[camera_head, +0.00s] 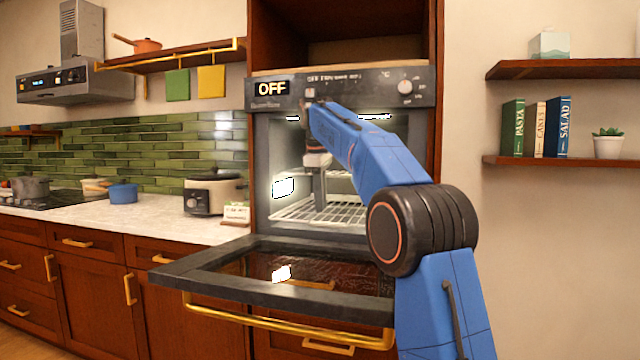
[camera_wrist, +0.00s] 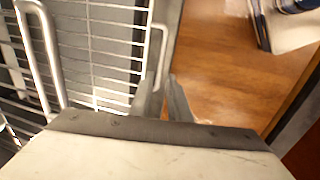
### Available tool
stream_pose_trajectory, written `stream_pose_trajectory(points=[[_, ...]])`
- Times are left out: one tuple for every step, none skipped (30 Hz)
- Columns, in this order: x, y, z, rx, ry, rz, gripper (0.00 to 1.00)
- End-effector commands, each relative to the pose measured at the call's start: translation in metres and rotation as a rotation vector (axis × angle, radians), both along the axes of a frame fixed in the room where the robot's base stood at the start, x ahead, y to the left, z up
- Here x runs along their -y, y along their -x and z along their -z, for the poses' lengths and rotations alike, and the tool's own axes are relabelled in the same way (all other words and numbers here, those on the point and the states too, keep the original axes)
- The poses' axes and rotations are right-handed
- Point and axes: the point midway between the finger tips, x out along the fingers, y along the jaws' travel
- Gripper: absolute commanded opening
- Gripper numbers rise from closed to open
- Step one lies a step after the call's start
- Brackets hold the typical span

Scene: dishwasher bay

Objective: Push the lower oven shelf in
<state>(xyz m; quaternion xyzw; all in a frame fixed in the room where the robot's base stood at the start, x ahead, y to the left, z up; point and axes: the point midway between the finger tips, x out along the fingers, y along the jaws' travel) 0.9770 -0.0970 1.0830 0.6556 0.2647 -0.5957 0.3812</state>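The oven (camera_head: 262,170) stands open with its interior lit. The lower oven shelf (camera_head: 345,212), a wire rack, lies low inside the cavity. In the wrist view the wire shelf (camera_wrist: 103,45) fills the upper left, with a bent rod at its edge beside my fingers. My gripper (camera_head: 320,200) points down inside the oven opening, over or at the shelf. The two fingers also show in the wrist view (camera_wrist: 167,88), close together with nothing visible between them. I cannot tell whether they touch the shelf.
The oven door (camera_head: 210,277) is folded down flat in front, with a gold handle (camera_head: 285,325). My arm crosses the right side of the opening. A counter with a slow cooker (camera_head: 212,193) is at left. Wall shelves (camera_head: 560,162) are at right.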

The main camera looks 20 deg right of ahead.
Motion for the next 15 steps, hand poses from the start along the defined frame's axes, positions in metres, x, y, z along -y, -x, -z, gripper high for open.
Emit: stream_pose_trajectory(points=[[-0.001, 0.001, -0.01, 0.004, 0.0, 0.0, 0.16], [-0.002, 0.001, -0.015, 0.004, 0.0, 0.0, 0.16], [-0.002, 0.002, -0.021, 0.004, 0.0, 0.0, 0.16], [-0.003, 0.003, -0.026, 0.004, 0.0, 0.0, 0.16], [-0.003, 0.003, -0.03, 0.004, 0.0, 0.0, 0.16], [-0.004, 0.005, -0.036, 0.002, 0.0, 0.0, 0.16], [-0.005, 0.005, -0.039, 0.004, 0.0, 0.0, 0.16], [-0.005, 0.006, -0.043, 0.002, 0.0, 0.0, 0.16], [-0.005, 0.006, -0.047, 0.004, 0.0, 0.0, 0.16], [-0.006, 0.007, -0.05, 0.002, 0.0, 0.0, 0.16], [-0.006, 0.007, -0.052, 0.002, 0.0, 0.0, 0.16], [-0.006, 0.007, -0.055, 0.001, 0.0, 0.0, 0.16], [-0.006, 0.008, -0.057, 0.002, 0.0, 0.0, 0.16], [-0.006, 0.008, -0.059, 0.002, 0.0, 0.0, 0.16], [-0.007, 0.009, -0.06, 0.001, 0.001, 0.0, 0.16]])
